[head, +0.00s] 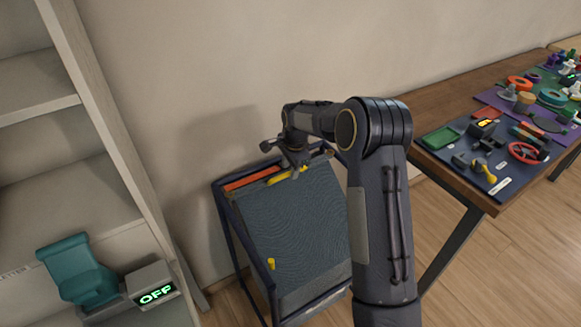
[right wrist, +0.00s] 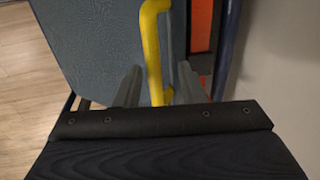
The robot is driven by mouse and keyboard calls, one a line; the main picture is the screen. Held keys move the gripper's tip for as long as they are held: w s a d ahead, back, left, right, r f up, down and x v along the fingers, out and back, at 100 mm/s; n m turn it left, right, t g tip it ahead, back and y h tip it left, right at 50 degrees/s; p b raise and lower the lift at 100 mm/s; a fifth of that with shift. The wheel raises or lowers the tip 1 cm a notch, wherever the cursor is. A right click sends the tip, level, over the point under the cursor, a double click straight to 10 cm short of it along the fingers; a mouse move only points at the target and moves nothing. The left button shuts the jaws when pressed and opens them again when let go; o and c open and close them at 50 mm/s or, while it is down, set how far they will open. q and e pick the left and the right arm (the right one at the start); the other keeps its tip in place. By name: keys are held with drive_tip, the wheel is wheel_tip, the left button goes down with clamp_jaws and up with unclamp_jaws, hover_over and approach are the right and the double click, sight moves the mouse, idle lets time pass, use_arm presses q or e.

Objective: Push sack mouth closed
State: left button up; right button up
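A blue-grey textured panel, apparently the sack (head: 290,230), stands in a dark blue frame and also shows in the right wrist view (right wrist: 105,40). An orange strip (head: 248,180) lies along its top beside a yellow handle (head: 275,179). A gap shows between the panel and the orange part, so the mouth looks partly open. My right gripper (head: 297,170) is over the top edge at the yellow handle. In the right wrist view its two fingers (right wrist: 158,86) stand apart, on either side of the yellow handle (right wrist: 152,45); contact is unclear. My left gripper is out of view.
A wooden table (head: 440,120) with tools and coloured mats stands at the right. A white shelf (head: 110,130) is at the left, with a teal object (head: 78,270) and a box reading OFF (head: 153,290). The wall is close behind the frame. Floor is clear at lower right.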

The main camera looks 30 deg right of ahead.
wheel_tip(320, 180, up, 8)
drive_tip(key=s, duration=0.1)
drive_tip(key=shift+s+f, duration=0.15)
drive_tip(key=shift+s, duration=0.15)
idle(0.5)
